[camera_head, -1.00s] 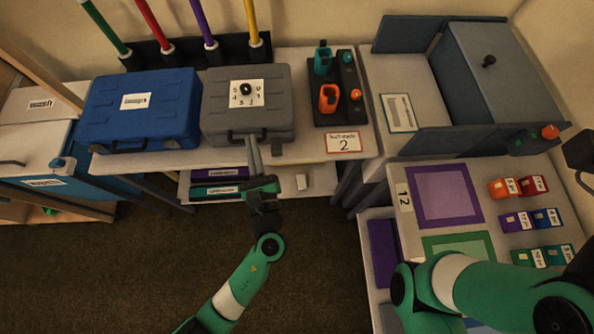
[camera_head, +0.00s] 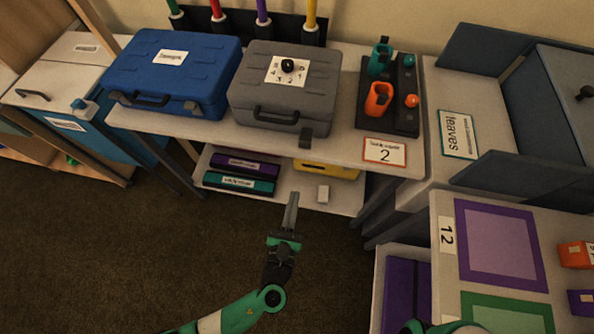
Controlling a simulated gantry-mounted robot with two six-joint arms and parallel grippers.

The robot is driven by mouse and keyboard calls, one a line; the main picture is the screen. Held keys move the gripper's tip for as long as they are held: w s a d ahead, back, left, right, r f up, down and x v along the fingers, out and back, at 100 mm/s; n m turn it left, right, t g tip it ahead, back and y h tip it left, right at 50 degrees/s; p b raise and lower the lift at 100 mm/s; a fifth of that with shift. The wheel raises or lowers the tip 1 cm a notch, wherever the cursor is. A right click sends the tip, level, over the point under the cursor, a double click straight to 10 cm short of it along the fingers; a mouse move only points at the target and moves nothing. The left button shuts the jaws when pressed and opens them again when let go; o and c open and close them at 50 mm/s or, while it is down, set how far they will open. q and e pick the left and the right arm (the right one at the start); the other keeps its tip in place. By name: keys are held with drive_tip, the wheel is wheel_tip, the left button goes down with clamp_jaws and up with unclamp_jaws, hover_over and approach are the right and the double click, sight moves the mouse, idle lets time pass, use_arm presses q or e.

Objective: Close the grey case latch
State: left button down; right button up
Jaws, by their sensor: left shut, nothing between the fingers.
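The grey case (camera_head: 320,92) stands on the table with its lid down, a dial on a white label (camera_head: 288,69) on top and a handle (camera_head: 276,117) on its front. A dark latch tab (camera_head: 306,138) sticks down at the front right of the case; I cannot tell how it is fastened. My left gripper (camera_head: 290,200) is shut and empty, pointing up the picture, below and apart from the case and latch. My right gripper is out of view.
A blue case (camera_head: 170,75) stands just left of the grey case. A dark holder (camera_head: 388,118) with orange and teal pieces and a "2" card (camera_head: 385,151) are to its right. Below, a shelf (camera_head: 290,186) holds binders and a white block (camera_head: 323,193). Floor around my left arm is clear.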

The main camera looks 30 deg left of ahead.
sight(306, 139)
use_arm(q)
drive_tip(key=w+a+r, duration=0.1)
drive_tip(key=w+r, duration=0.1)
drive_tip(key=w, duration=0.3)
drive_tip(key=w+a+r+b, duration=0.1)
drive_tip(key=w+a, duration=0.1)
drive_tip(key=w, duration=0.3)
drive_tip(key=shift+r, duration=0.35)
